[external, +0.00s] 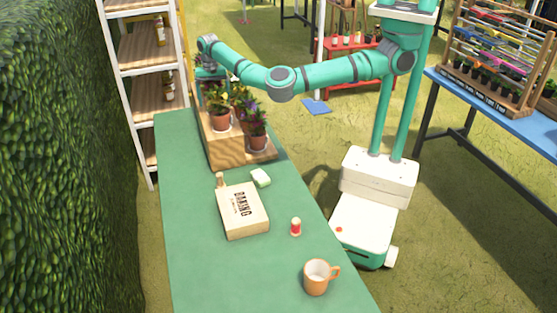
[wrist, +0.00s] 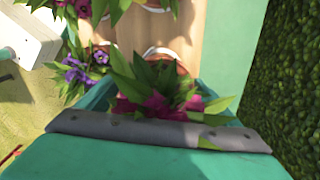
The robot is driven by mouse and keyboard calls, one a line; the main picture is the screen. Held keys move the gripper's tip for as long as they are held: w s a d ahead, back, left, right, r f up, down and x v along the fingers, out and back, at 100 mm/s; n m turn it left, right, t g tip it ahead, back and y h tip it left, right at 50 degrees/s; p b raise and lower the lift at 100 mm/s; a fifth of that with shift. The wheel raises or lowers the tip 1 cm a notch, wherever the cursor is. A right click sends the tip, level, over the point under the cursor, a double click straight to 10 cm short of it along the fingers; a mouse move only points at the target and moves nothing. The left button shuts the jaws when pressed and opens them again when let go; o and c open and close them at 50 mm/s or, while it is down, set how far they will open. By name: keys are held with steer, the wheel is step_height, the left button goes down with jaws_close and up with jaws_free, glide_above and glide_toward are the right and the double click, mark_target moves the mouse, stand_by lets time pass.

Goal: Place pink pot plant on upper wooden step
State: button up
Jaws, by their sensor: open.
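A pink-flowered pot plant (wrist: 155,103) is at the lower middle of the wrist view, its leaves partly covering its terracotta pot. My gripper (wrist: 155,92) is open, with its teal fingers on either side of this plant; contact is unclear. In the external view my gripper (external: 210,85) is low over the far end of the wooden steps (external: 228,153), partly hidden by plants. The steps also show in the wrist view (wrist: 205,30). A potted plant (external: 220,117) stands on the upper step, and a purple-flowered one (external: 257,133) on the lower step.
The steps stand on a green table (external: 200,265). Nearer on it are a box (external: 242,212), a sponge (external: 261,178), a small red-and-white bottle (external: 296,227) and an orange mug (external: 316,278). A shelf rack (external: 120,75) and hedge (external: 65,150) are at the left.

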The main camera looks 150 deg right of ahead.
step_height(320, 180, up, 12)
steer(key=shift+r, duration=0.15)
stand_by(0.5)
stand_by(0.5)
